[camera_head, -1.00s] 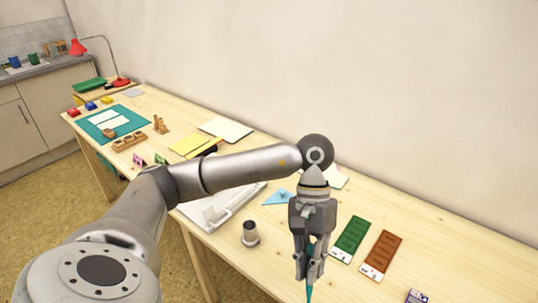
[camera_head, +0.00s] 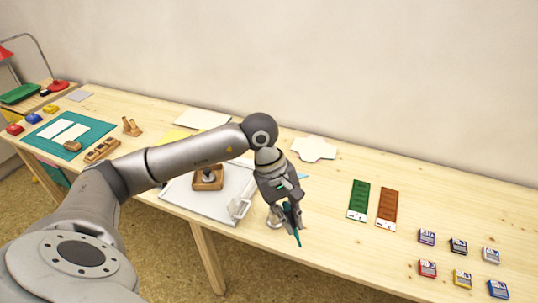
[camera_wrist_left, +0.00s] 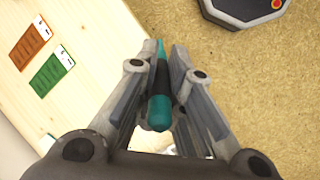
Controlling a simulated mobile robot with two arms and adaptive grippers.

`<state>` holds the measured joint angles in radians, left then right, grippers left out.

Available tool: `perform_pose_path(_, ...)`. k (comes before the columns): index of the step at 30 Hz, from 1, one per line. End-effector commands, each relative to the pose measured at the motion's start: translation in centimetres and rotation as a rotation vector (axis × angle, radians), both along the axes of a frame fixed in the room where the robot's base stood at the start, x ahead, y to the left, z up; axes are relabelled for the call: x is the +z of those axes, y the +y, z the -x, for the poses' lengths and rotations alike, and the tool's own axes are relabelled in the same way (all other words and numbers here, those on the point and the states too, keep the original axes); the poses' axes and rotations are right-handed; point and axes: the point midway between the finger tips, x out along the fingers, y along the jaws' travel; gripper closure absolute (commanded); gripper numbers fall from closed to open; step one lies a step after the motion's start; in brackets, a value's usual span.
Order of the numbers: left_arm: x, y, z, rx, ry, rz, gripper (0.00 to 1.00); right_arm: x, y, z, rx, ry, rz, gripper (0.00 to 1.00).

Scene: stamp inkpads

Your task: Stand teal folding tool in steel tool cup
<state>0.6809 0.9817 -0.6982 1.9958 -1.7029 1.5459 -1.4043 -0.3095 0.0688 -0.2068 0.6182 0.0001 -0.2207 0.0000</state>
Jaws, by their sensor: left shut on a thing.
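My left gripper (camera_head: 291,215) is shut on the teal folding tool (camera_head: 297,238), whose thin teal end sticks out below the fingers, pointing down and slightly tilted in the head view. In the left wrist view the tool (camera_wrist_left: 160,108) lies between the two fingers (camera_wrist_left: 160,75), with a teal rounded end toward the camera and a dark middle. The steel tool cup (camera_head: 274,220) stands on the table just left of and behind the gripper in the head view, mostly hidden by it. The tool is outside the cup. My right gripper is not in view.
A white tray (camera_head: 190,204) with a wooden block (camera_head: 208,184) is left of the cup. A green strip (camera_head: 358,196) and a brown strip (camera_head: 387,204) lie to the right, then several small inkpads (camera_head: 460,277). The table between gripper and strips is bare.

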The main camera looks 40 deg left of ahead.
Motion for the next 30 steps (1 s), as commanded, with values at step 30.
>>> perform_pose_path(30,3.0,10.3,-8.8,2.122,0.401,-0.186,1.00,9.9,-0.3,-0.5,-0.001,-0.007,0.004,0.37)
